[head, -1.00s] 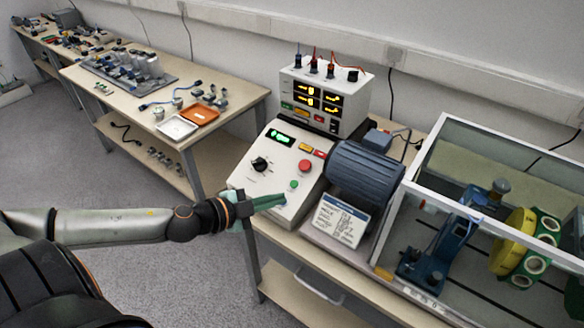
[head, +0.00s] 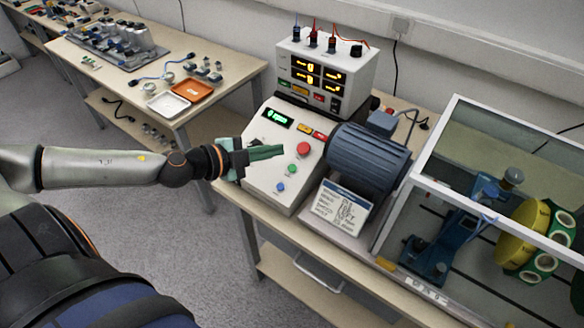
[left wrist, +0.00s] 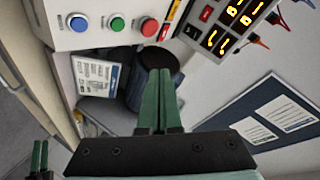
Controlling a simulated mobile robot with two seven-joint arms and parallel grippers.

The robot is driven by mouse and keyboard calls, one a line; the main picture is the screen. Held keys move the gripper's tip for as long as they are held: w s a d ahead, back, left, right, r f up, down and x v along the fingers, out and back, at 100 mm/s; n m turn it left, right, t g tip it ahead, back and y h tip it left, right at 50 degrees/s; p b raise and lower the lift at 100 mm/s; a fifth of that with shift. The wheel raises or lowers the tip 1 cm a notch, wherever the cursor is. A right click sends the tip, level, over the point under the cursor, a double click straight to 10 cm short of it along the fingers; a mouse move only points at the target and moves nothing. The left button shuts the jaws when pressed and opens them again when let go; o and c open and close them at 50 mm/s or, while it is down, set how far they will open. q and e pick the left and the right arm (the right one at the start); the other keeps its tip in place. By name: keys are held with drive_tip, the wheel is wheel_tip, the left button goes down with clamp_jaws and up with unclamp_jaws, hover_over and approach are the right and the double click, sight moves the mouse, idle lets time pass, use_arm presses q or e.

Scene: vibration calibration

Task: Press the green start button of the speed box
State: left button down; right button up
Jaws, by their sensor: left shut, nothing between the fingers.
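The speed box (head: 262,198) is a white sloped console with a lit green display (head: 278,118). Its green start button (head: 291,169) sits between a blue button (head: 280,187) and a larger red button (head: 303,149). My left gripper (head: 283,151) is shut and empty, its green fingers over the panel, up and left of the green button and apart from it. The dark knob is hidden behind it. In the left wrist view the green button (left wrist: 117,23) shows left of and above the left fingertips (left wrist: 160,72). My right gripper (left wrist: 39,157) shows small at the lower left there.
A blue-grey motor (head: 368,160) and a printed card (head: 341,207) stand right of the box. A meter unit (head: 328,75) with cables stands behind it. A clear-walled enclosure (head: 450,105) fills the right. A side table (head: 110,75) with trays is at left.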

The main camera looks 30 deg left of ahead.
sight(292, 168)
use_arm(q)
drive_tip(key=w+f+b, duration=0.1)
drive_tip(key=f, duration=0.1)
drive_tip(key=w+f+b, duration=0.1)
drive_tip(key=f+b, duration=0.1)
drive_tip(key=w+f+b, duration=0.1)
drive_tip(key=f+b, duration=0.1)
drive_tip(key=shift+d+f, duration=0.1)
drive_tip(key=shift+f, duration=0.15)
drive_tip(key=shift+w+f, duration=0.35)
drive_tip(key=shift+f, duration=0.3)
drive_tip(key=shift+f, duration=0.1)
idle(1.4)
drive_tip(key=shift+w+f, duration=0.2)
drive_tip(key=shift+f, duration=0.05)
drive_tip(key=shift+w+f, duration=0.15)
drive_tip(key=shift+f, duration=0.25)
idle(0.6)
idle(0.3)
drive_tip(key=shift+s+r+p, duration=0.35)
drive_tip(key=shift+r+p, duration=0.05)
drive_tip(key=shift+r, duration=0.35)
